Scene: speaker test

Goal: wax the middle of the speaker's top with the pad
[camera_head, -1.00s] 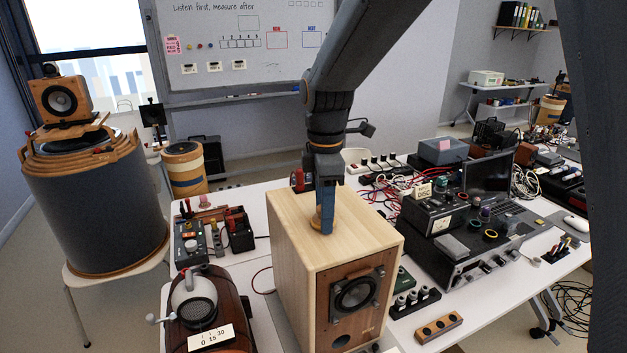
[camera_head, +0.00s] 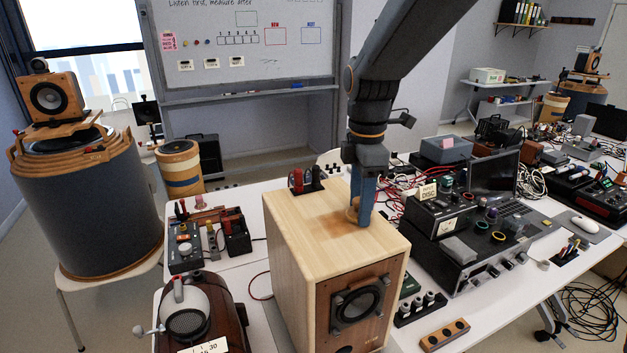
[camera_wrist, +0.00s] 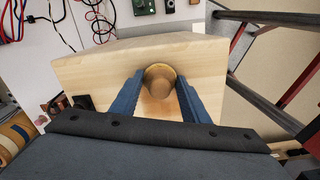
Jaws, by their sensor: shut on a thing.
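The speaker (camera_head: 285,240) is a pale wooden box with a dark round driver on its front. A darker, orange-tinted patch (camera_head: 325,229) lies on the middle of its top, and shows in the wrist view (camera_wrist: 160,108) below the pad. My gripper (camera_head: 361,208) is low over the right part of the top. Its two blue fingers are shut on a round tan pad (camera_wrist: 160,79), which shows between them in the wrist view. In the head view the pad (camera_head: 352,214) is partly hidden by the fingers. It looks on or just above the wood; I cannot tell which.
A dark holder with red-handled pieces (camera_head: 304,181) stands at the back edge of the speaker's top. Stacked electronics (camera_head: 470,240) stand close on the right. A rounded wooden device (camera_head: 200,315) is at front left. The rest of the speaker's top is clear.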

